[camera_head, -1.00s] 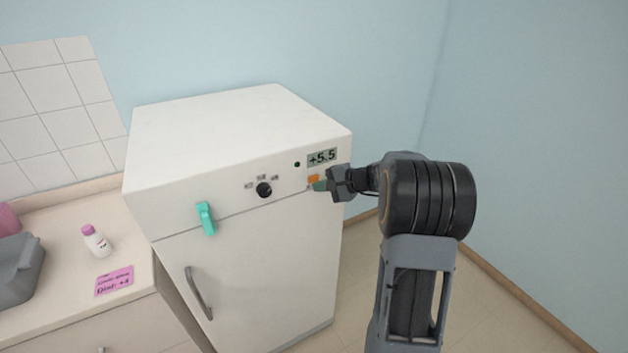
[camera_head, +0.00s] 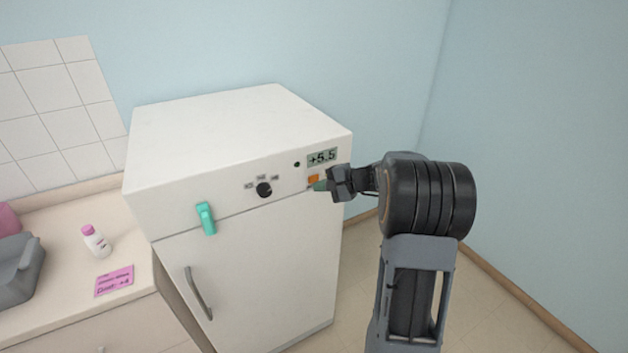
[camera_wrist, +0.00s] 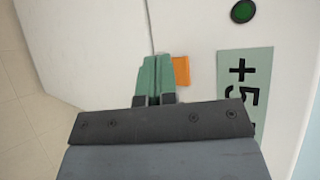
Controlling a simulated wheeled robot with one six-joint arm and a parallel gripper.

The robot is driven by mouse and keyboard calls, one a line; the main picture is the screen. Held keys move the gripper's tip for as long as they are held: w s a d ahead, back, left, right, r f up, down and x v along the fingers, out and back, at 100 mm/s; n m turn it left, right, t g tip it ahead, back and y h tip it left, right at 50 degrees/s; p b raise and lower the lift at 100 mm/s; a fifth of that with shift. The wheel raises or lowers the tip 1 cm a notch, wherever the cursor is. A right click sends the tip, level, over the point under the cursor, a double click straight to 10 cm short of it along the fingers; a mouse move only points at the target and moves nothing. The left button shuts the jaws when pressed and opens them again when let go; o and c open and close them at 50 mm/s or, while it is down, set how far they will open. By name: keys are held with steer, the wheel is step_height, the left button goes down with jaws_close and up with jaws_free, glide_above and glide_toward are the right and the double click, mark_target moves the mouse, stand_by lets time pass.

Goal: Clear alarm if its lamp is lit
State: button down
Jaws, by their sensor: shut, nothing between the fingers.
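The white fridge (camera_head: 260,285) has a control panel along its upper front. An orange button (camera_head: 313,179) sits near the panel's right end; in the wrist view it (camera_wrist: 181,71) is just right of my fingertips. A small round lamp (camera_head: 297,164) looks black from the head camera. In the wrist view the lamp (camera_wrist: 243,11) is dark green with no clear glow. My gripper (camera_head: 320,185) is shut and empty, its green fingertips (camera_wrist: 155,62) close beside the button. I cannot tell whether they touch the panel.
A display (camera_head: 322,157) reads +5.5 above the button. A black dial (camera_head: 264,190) and a teal latch (camera_head: 206,218) are to the left. A counter (camera_head: 60,315) holds a pink-capped bottle (camera_head: 96,241), a pink note (camera_head: 114,281) and a grey container (camera_head: 18,275).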

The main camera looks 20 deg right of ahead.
steer(key=shift+w, duration=0.2)
stand_by(0.5)
steer(key=shift+w, duration=0.25)
steer(key=shift+w+a+b, duration=0.1)
steer(key=shift+w+b, duration=0.2)
steer(key=shift+b, duration=0.05)
stand_by(0.6)
steer(key=shift+s, duration=0.15)
steer(key=shift+s+b, duration=0.5)
steer(key=shift+s, duration=0.1)
steer(key=shift+s+d+b, duration=0.2)
steer(key=shift+s+b, duration=0.3)
steer(key=shift+s, duration=0.75)
steer(key=shift+s+d+b, duration=0.2)
steer(key=shift+s+b, duration=0.25)
steer(key=shift+s, duration=0.8)
